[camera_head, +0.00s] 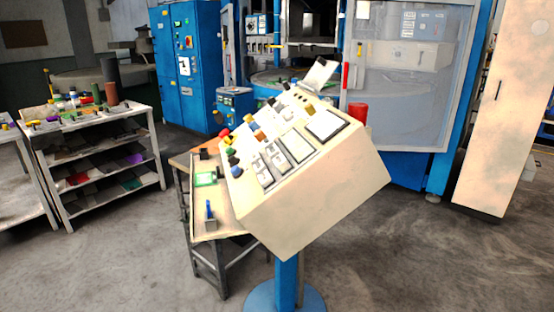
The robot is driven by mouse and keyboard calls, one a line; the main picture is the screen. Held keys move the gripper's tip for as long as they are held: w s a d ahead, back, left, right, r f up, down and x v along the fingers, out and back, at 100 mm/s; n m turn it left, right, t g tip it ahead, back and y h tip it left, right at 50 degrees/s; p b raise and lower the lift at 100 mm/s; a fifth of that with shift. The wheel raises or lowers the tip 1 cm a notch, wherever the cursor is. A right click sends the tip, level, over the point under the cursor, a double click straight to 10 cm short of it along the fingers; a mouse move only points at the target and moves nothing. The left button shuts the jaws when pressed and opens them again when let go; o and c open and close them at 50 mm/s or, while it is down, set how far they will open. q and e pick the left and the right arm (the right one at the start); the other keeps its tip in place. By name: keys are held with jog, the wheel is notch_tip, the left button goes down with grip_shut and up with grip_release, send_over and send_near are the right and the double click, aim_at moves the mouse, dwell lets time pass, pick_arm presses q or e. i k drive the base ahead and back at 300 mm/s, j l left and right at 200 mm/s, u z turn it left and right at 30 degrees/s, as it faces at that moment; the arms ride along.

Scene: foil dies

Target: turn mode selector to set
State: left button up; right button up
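A cream control console (315,205) stands tilted on a blue post in the middle of the head view. Its sloped top carries several coloured buttons and knobs along the left edge, including a green one (233,161) and a dark one (236,171). Rows of small switches and rectangular display panels (327,124) sit further right. The controls are too small to tell which is the mode selector or where it points. Neither of my grippers shows in this view.
A small wooden table (212,222) with a green-screened device (205,179) and a blue-handled tool (210,210) stands just left of the console. A shelf cart (110,165) is at left. Blue cabinets (190,70) and a glazed machine door (405,90) stand behind. The front floor is clear.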

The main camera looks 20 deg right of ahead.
aim_at(271, 100)
jog(key=i+z, duration=0.1)
jog(key=z, duration=0.6)
